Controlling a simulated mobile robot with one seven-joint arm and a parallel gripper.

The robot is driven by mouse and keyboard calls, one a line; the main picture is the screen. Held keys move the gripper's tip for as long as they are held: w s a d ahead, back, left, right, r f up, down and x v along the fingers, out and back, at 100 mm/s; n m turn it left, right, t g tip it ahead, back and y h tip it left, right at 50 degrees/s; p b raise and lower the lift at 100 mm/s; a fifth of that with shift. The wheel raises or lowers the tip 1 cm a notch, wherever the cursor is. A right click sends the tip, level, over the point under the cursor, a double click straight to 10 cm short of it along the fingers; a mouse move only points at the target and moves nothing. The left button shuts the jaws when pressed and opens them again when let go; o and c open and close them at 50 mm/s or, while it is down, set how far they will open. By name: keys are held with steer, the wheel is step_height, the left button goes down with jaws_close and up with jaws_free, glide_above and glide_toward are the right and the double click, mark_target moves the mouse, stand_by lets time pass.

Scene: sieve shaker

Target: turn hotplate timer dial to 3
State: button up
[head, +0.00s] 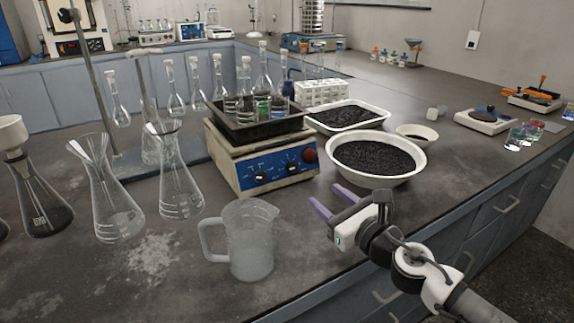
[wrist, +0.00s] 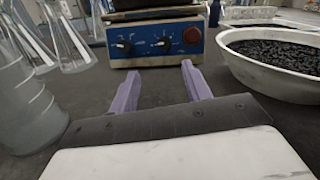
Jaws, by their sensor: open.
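The hotplate (head: 262,160) stands on the bench near the middle of the head view. It is a beige box with a blue front panel and a black tray of flasks on top. Its panel bears two black dials, a left dial (head: 260,178) and a right dial (head: 292,168), and a red knob (head: 310,155). The wrist view shows the left dial (wrist: 124,46), the right dial (wrist: 164,43) and the red knob (wrist: 192,35). I cannot read the dial marks. My gripper (head: 328,199) is open and empty, in front of the panel and apart from it. Its purple fingers (wrist: 162,82) point toward the hotplate.
A plastic beaker (head: 247,240) stands left of my gripper. A white bowl of black granules (head: 340,172) is close on the right, beside the hotplate. Glass flasks (head: 113,205) stand at the left. The bench between my fingers and the panel is clear.

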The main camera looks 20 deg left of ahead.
mark_target(295, 169)
steer(key=shift+w+f, duration=0.2)
steer(key=shift+w, duration=0.2)
steer(key=p+x, duration=0.2)
steer(key=x, duration=1.1)
steer(key=shift+w+f, duration=0.1)
steer(key=shift+w, duration=0.05)
steer(key=c, duration=1)
